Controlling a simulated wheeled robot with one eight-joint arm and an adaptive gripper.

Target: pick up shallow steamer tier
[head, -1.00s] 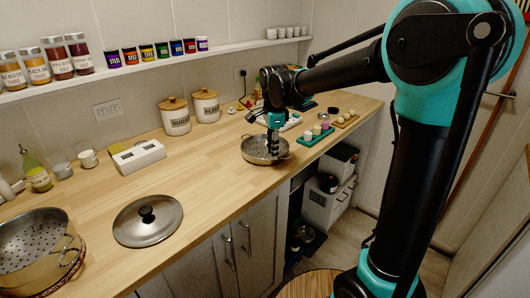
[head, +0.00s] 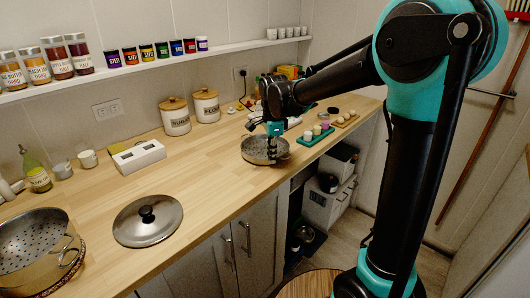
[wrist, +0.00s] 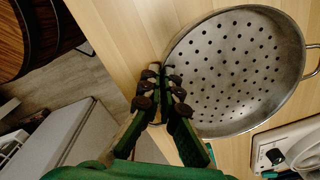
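The shallow steamer tier (head: 256,155) is a round, low metal pan with a perforated floor and side handles, on the wooden counter near its front edge. It fills the right of the wrist view (wrist: 238,70). My gripper (head: 272,157) is over its near right rim in the head view. In the wrist view my gripper's fingertips (wrist: 161,88) are close together at the rim, one inside and one outside, and look shut on it. The fingers hide that bit of rim.
A domed lid (head: 147,222) and a deeper perforated pot (head: 35,245) stand on the counter at left. A green tray (head: 317,137) of small cups is just right of the tier. Canisters (head: 175,117) stand behind. The counter between lid and tier is clear.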

